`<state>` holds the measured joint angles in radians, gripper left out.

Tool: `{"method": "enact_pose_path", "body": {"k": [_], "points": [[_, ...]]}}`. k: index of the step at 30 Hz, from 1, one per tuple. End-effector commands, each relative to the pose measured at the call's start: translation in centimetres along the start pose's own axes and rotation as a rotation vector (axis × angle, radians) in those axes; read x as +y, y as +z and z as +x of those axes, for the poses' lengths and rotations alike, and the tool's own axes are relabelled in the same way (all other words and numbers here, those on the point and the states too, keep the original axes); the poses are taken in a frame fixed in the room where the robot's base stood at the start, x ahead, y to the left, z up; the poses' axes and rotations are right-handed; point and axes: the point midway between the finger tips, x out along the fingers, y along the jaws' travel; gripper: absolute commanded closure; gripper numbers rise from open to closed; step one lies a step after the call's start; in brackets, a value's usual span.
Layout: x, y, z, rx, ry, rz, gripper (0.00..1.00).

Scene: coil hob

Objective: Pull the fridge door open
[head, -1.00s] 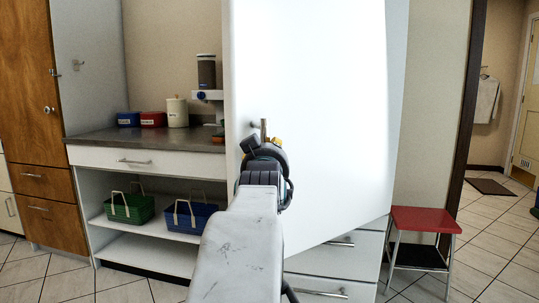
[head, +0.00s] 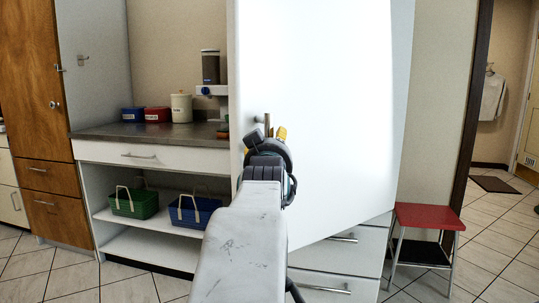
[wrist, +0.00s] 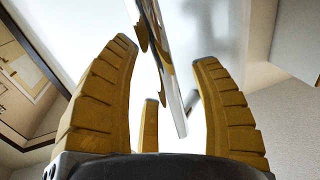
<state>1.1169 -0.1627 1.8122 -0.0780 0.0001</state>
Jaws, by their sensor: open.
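The fridge door (head: 335,110) is the large white panel in the middle of the head view. Its lower edge slants against the drawers below, so it looks ajar, with its left edge toward me; the inside is hidden. Its metal bar handle (head: 267,122) stands upright near the left edge, partly behind my gripper (head: 269,134). In the wrist view the handle (wrist: 169,75) runs between the yellow fingers of my gripper (wrist: 166,52). The fingers are open and spread on both sides of the bar, with gaps showing. I cannot tell whether any finger touches it.
White drawers (head: 335,262) sit below the door. A red stool (head: 428,217) stands close at the right. A counter (head: 150,132) with canisters is at the left, with a green basket (head: 134,204) and a blue basket (head: 194,211) on the shelf below. Tiled floor is free at far right.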

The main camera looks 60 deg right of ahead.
Motion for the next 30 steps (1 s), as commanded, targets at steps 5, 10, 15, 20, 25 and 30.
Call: {"method": "enact_pose_path", "body": {"k": [5, 10, 15, 20, 25, 30], "points": [[0.0, -0.1, -2.0, 0.004, 0.000, 0.000, 0.42], [0.0, -0.1, -4.8, 0.003, -0.001, 0.000, 0.42], [-0.1, -0.1, -7.5, 0.004, -0.001, 0.000, 0.42], [-0.1, -0.1, -9.5, 0.003, -0.002, 0.000, 0.42], [-0.1, -0.1, -10.9, 0.002, -0.003, 0.000, 0.42], [-0.1, 0.0, -11.6, 0.001, -0.003, 0.000, 0.42]]}}
